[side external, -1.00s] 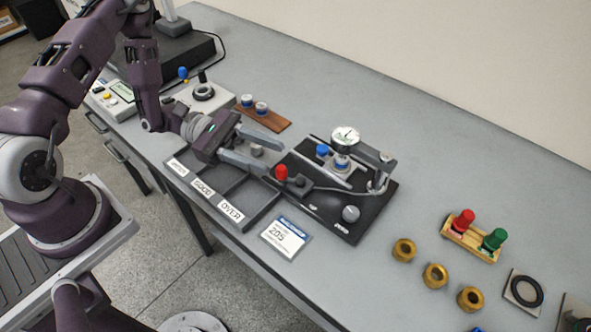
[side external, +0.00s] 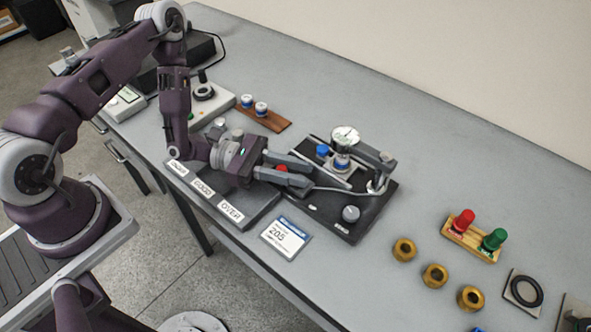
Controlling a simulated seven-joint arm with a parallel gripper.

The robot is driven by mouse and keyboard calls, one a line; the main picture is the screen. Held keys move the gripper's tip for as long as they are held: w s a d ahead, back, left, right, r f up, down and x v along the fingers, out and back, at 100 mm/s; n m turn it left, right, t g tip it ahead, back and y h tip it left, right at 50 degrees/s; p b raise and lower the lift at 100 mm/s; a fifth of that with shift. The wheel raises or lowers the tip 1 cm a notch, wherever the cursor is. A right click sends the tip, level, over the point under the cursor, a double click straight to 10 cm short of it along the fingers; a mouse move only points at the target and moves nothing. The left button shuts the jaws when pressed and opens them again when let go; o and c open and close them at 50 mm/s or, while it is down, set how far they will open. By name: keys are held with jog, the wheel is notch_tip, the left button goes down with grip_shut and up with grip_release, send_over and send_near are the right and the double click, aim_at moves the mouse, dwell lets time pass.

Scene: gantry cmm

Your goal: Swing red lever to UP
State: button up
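The red lever knob (side external: 282,169) is at the left end of the black fixture plate (side external: 345,229). It is partly hidden, with only its red top showing between the fingers of my gripper (side external: 309,175). My gripper is low over the plate's left part, one finger on each side of the knob. The fingers are apart, but I cannot tell whether they touch the knob. The lever's arm is mostly hidden by the fingers. A dial gauge (side external: 345,135) stands on the fixture behind the gripper, with a blue knob (side external: 322,151) beside it.
A labelled sorting tray (side external: 262,214) lies below my wrist. A card (side external: 285,237) reading 205 lies in front. A grey knob (side external: 350,213) is at the plate's front. Brass nuts (side external: 434,275) and a wooden block with red and green plugs (side external: 470,243) are at right.

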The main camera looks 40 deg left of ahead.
grip_shut()
jog(key=shift+s+d+n+t+y, duration=0.1)
jog(key=shift+s+n+t+y, duration=0.1)
jog(key=shift+n+t+y, duration=0.5)
jog(key=n+t+y, duration=0.1)
jog(key=t, duration=0.1)
jog(key=n+t+y, duration=0.1)
jog(key=n+t, duration=0.1)
jog(key=shift+s+f, duration=0.1)
jog(key=shift+f, duration=0.25)
jog(key=shift+r+t+y, duration=0.3)
jog(key=shift+r, duration=0.05)
jog(key=o, duration=0.5)
grip_release()
